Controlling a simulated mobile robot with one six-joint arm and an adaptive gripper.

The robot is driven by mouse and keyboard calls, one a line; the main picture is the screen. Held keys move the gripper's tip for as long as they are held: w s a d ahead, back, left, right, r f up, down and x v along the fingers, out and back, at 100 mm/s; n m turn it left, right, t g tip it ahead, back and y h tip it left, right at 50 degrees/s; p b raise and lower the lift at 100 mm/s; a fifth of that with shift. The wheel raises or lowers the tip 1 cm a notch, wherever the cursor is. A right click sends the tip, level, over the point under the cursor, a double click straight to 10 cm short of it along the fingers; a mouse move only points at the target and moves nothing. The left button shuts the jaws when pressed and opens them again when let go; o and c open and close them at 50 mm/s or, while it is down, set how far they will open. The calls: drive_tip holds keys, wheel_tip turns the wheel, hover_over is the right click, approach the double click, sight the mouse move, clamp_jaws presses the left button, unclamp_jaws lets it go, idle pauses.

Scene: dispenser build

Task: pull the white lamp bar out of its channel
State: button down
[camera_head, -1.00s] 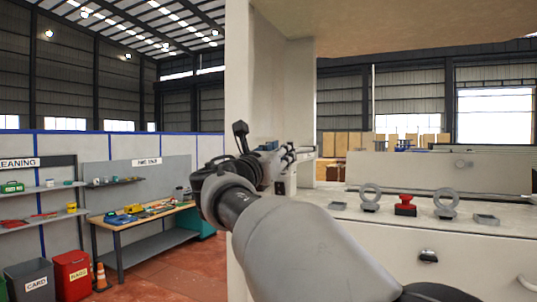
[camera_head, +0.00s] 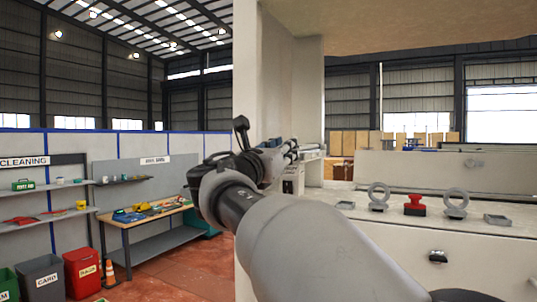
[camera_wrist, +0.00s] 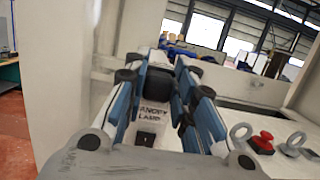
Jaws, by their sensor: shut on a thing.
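My gripper (camera_head: 290,149) reaches forward to the inner side of the pale upright post of the machine. In the wrist view its two blue-padded fingers (camera_wrist: 160,66) are closed in around a dark block (camera_wrist: 160,84), which looks like the grip end of the lamp bar. The white lamp bar (camera_head: 313,152) seems to show as a pale strip just beyond the fingertips in the head view. Its channel and most of its length are hidden by the fingers. A "CANOPY LAMP" label (camera_wrist: 155,112) with a black switch (camera_wrist: 146,138) sits below, between the fingers.
The pale post (camera_head: 275,75) stands close to my arm, with a canopy above. On the counter at right are grey rings (camera_head: 379,196), a red knob (camera_head: 415,204) and shallow trays (camera_head: 497,220). A workbench (camera_head: 160,220) and bins (camera_head: 82,272) stand to the left.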

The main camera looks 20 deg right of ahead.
drive_tip(key=r+v, duration=0.2)
drive_tip(key=v, duration=0.8)
drive_tip(key=r+b+v, duration=0.1)
drive_tip(key=r+v, duration=0.1)
drive_tip(key=v, duration=0.9)
drive_tip(key=shift+s+a+r, duration=0.2)
drive_tip(key=shift+s+a, duration=0.15)
drive_tip(key=shift+a, duration=0.1)
idle(0.7)
idle(0.4)
